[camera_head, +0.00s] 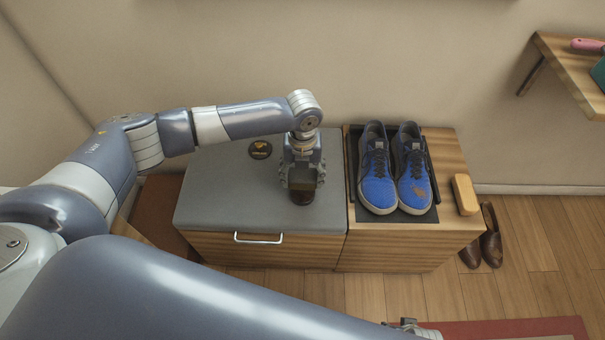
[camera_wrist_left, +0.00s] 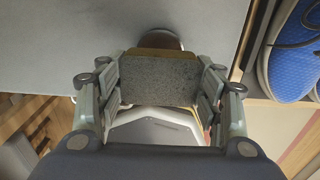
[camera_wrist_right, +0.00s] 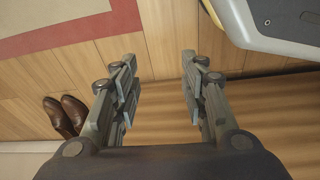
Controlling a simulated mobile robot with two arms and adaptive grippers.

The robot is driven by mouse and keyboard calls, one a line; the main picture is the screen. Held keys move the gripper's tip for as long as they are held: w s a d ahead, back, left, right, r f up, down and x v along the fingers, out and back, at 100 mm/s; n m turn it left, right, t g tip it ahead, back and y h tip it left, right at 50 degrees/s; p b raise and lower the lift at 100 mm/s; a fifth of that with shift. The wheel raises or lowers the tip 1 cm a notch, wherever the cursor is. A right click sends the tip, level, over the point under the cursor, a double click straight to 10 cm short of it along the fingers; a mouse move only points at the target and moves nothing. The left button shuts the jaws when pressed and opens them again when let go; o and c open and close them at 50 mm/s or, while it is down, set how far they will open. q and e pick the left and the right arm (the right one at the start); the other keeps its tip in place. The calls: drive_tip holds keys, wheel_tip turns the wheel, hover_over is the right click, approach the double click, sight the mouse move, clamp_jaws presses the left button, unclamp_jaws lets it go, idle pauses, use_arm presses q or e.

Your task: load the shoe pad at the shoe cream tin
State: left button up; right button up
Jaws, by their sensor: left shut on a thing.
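My left gripper (camera_head: 302,180) is shut on the shoe pad, a block with a grey face and a wooden edge. The pad (camera_wrist_left: 160,80) fills the space between the fingers in the left wrist view. The dark brown round shoe cream tin (camera_head: 302,198) is on the grey bench top, right below the gripper, partly covered by it. Its rim also shows past the pad in the left wrist view (camera_wrist_left: 160,38). I cannot tell whether pad and tin touch. A black disc with a yellow mark (camera_head: 260,149), perhaps the tin's lid, lies apart. My right gripper (camera_wrist_right: 160,90) is open and empty above the floor.
Blue shoes (camera_head: 379,188) stand on a black mat (camera_head: 357,211) right of the grey cushion (camera_head: 222,185); one has a brown stain. A yellow-brown block (camera_head: 465,195) lies farther right. Brown shoes (camera_head: 491,240) stand on the floor. A wall shelf (camera_head: 568,70) is at upper right.

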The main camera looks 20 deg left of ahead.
use_arm(q)
drive_tip(key=shift+r+p, duration=0.8)
drive_tip(key=shift+r, duration=0.05)
use_arm(e)
drive_tip(key=s+f, duration=0.4)
drive_tip(key=shift+d+f, duration=0.3)
